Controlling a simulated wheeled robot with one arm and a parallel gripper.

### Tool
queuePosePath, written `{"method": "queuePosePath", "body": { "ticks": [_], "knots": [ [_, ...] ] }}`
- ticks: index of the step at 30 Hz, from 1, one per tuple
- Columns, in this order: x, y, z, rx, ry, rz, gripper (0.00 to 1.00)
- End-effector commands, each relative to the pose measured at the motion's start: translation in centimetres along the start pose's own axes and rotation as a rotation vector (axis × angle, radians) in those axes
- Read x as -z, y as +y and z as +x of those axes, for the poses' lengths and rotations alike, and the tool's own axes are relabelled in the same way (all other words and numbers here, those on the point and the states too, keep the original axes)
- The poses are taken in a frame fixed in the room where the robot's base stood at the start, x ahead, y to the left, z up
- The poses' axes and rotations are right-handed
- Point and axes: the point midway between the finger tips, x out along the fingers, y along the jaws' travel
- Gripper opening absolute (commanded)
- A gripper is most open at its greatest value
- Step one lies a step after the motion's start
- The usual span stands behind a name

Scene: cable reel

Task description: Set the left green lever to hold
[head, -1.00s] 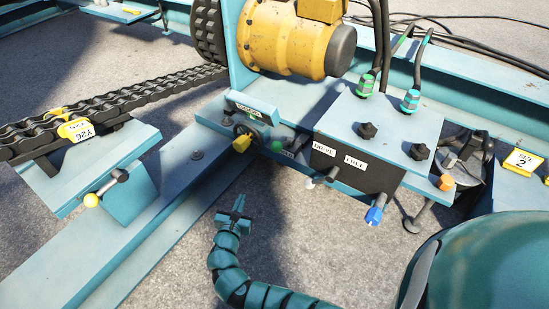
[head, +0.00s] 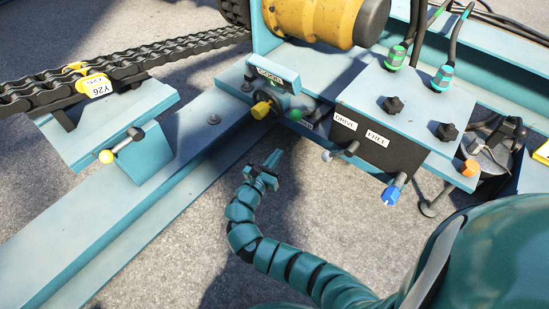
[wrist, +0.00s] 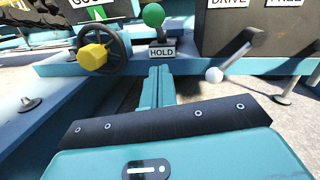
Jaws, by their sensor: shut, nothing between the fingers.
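The green lever (head: 295,114) stands beside the yellow-hubbed handwheel, at the left of the black control box. In the wrist view its green ball knob (wrist: 153,15) stands up on a short dark stem, just above a white HOLD plate (wrist: 162,53). My gripper (head: 274,157) is in front of and below this lever in the head view, apart from it. In the wrist view its fingers (wrist: 160,72) are together and empty, pointing at the rail just below the HOLD plate. The end of the lever's travel cannot be told.
The handwheel (wrist: 104,48) is left of the fingers. A white-knobbed lever (wrist: 214,75) juts out at right, below the DRIVE label (head: 345,121). A blue-knobbed lever (head: 390,196) hangs below the FREE label (head: 377,137). A yellow-knobbed lever (head: 107,156) and chain (head: 150,58) are at left.

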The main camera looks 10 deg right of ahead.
Motion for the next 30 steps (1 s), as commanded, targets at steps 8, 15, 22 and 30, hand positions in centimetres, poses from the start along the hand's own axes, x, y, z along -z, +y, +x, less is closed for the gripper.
{"method": "queuePosePath", "body": {
  "ticks": [8, 15, 22, 30],
  "knots": [
    [0.6, 0.0, 5.7, 0.003, -0.001, 0.002, 0.00],
    [-1.6, 0.1, 8.4, 0.000, -0.001, 0.008, 0.00],
    [-2.7, 0.1, 9.4, -0.002, -0.001, 0.002, 0.00],
    [-2.8, 0.1, 9.4, -0.003, 0.000, 0.000, 0.00]
  ]
}}
